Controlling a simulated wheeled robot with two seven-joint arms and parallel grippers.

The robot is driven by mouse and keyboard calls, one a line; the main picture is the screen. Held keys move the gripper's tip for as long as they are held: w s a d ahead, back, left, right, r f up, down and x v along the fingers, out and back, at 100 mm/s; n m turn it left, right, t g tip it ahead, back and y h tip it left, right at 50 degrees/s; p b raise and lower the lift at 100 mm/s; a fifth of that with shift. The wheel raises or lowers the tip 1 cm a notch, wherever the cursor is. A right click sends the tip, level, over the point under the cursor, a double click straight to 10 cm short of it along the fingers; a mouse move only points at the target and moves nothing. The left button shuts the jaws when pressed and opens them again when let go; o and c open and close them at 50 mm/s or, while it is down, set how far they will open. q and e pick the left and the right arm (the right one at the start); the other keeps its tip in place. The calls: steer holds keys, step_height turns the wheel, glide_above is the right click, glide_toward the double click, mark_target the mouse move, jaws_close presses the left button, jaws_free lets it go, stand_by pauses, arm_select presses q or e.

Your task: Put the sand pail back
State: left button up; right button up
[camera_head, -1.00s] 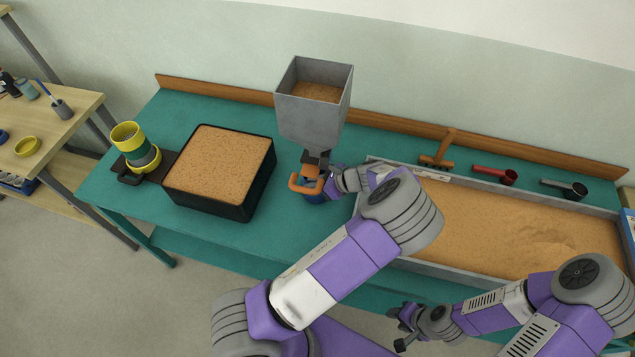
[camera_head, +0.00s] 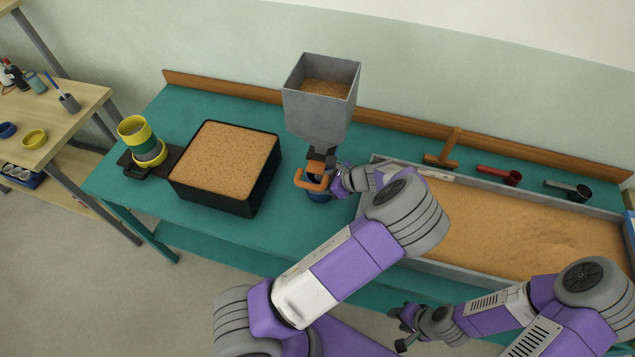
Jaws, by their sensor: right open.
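I cannot tell whether the orange handle belongs to the pail or the hopper, nor what is in the pail. My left gripper (camera_head: 335,180) is right beside the handle and pail, on their right side. Its fingers are too small and covered to show whether they grip. My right gripper (camera_head: 399,328) is open and empty in front of the bench's front edge.
A long sand trough (camera_head: 440,268) fills the right. A wooden tool (camera_head: 443,158), red scoop (camera_head: 497,174) and dark scoop (camera_head: 568,190) lie behind it.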

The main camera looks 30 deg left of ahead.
arm_select(q)
steer(key=p+v, duration=0.1)
steer(key=v, duration=1)
